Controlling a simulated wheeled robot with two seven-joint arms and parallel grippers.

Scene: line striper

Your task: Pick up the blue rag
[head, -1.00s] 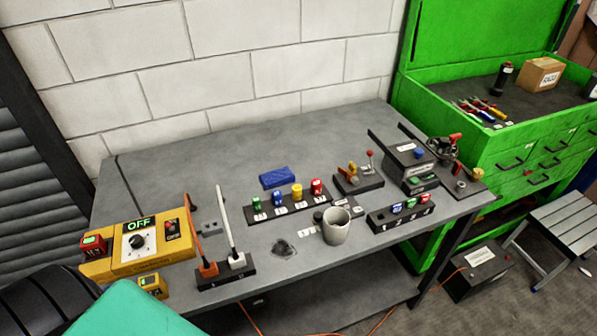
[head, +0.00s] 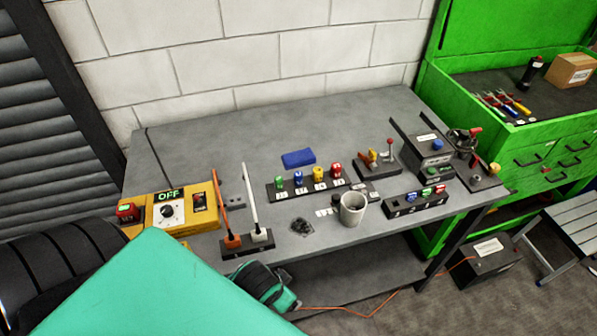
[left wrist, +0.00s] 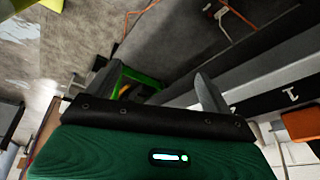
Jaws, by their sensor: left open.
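The blue rag (head: 298,158) lies folded on the grey bench (head: 230,135), behind the row of coloured blocks, in the head view. My left gripper (head: 288,300) shows in part at the front edge of the bench, low and well apart from the rag, with my teal arm covering much of it. In the left wrist view my left gripper (left wrist: 157,90) has its two fingers spread with nothing between them. The rag does not show in the left wrist view. My right gripper is in no view.
A yellow control box (head: 170,211) stands at the bench's left. A holder with an orange and a white stick (head: 247,248), a grey cup (head: 353,208) and block racks (head: 415,203) stand toward the front. The bench behind the rag is clear. A green tool chest (head: 520,150) is at right.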

